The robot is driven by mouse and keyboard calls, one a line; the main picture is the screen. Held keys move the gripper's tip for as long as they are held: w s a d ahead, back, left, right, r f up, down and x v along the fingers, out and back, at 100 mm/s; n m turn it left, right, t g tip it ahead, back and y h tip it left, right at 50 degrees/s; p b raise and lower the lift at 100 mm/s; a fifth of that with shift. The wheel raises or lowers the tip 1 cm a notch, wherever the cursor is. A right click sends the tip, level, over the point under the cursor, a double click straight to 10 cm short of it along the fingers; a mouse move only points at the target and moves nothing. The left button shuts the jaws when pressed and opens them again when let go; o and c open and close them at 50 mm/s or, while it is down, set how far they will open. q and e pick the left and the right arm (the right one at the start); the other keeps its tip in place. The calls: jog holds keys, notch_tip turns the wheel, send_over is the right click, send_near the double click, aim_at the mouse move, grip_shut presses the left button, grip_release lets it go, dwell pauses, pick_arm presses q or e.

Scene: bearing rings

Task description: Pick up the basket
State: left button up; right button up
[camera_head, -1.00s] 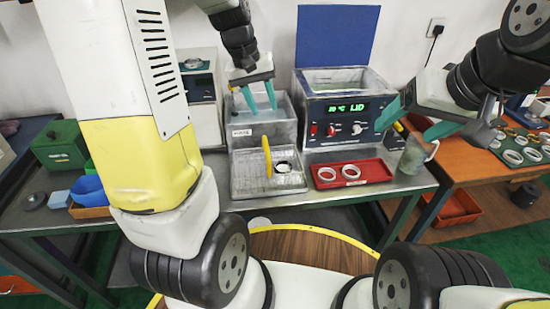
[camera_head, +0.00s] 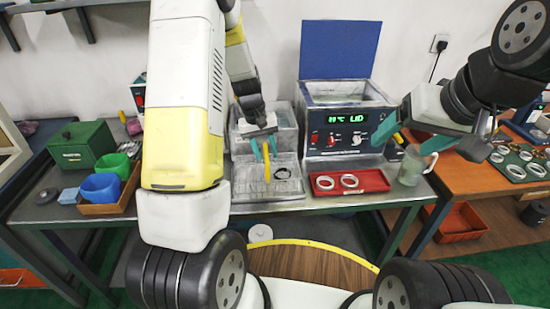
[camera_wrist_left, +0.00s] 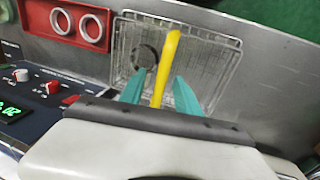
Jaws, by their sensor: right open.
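The wire basket (camera_head: 285,187) sits on the metal table, with a yellow upright handle (camera_head: 266,164). In the left wrist view the basket (camera_wrist_left: 205,62) shows a dark ring (camera_wrist_left: 146,55) inside it, and the handle (camera_wrist_left: 166,65) rises towards the camera. My left gripper (camera_head: 264,150) is over the basket with its teal fingers apart, one on each side of the handle. In the wrist view gaps show between the handle and both fingers. My right gripper (camera_head: 428,137) is open and empty, above the glass beaker at the right end of the table.
A red tray (camera_head: 378,181) with two pale rings lies right of the basket. Behind stand a metal tank (camera_head: 242,140) and a blue-lidded bath with a lit display (camera_head: 346,119). A beaker (camera_head: 411,165) stands at right. A green box (camera_head: 82,144) and blue bowl (camera_head: 100,188) are at left.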

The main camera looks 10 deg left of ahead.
pick_arm(q)
jog(key=shift+f, duration=0.25)
grip_shut()
jog(key=shift+r, duration=0.1)
dwell(1.2)
